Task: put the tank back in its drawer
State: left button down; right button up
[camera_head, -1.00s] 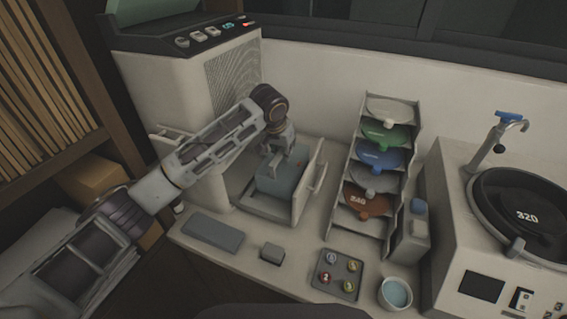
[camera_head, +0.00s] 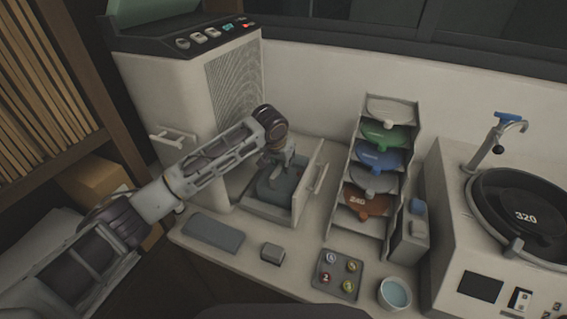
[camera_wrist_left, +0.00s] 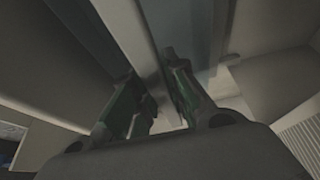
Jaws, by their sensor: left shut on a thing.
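The tank (camera_head: 273,188), a blue-grey box, sits low inside the pulled-out drawer (camera_head: 307,188) at the base of the tall cream machine. My left gripper (camera_head: 279,158) is above the tank and shut on its top handle. In the left wrist view, my left gripper (camera_wrist_left: 160,72) has its two green-padded fingers on either side of a pale grey bar. The arm and wrist hide part of the tank. I cannot tell if the tank's underside rests on the drawer floor. My right gripper is not in view.
The tall machine (camera_head: 185,85) stands behind the drawer. A rack of coloured discs (camera_head: 380,160) stands to the right, with a button tray (camera_head: 338,274), a cup (camera_head: 394,294) and a grinding wheel (camera_head: 525,215).

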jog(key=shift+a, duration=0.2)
pick_arm(q)
jog(key=c, duration=1.5)
grip_release()
jog(key=shift+o, duration=0.3)
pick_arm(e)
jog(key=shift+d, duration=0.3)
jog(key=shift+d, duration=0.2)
pick_arm(q)
jog(key=shift+r, duration=0.15)
jog(key=v, duration=1.1)
jog(key=shift+s+a+r, duration=0.1)
jog(key=shift+s+r, duration=0.1)
jog(key=shift+r, duration=0.1)
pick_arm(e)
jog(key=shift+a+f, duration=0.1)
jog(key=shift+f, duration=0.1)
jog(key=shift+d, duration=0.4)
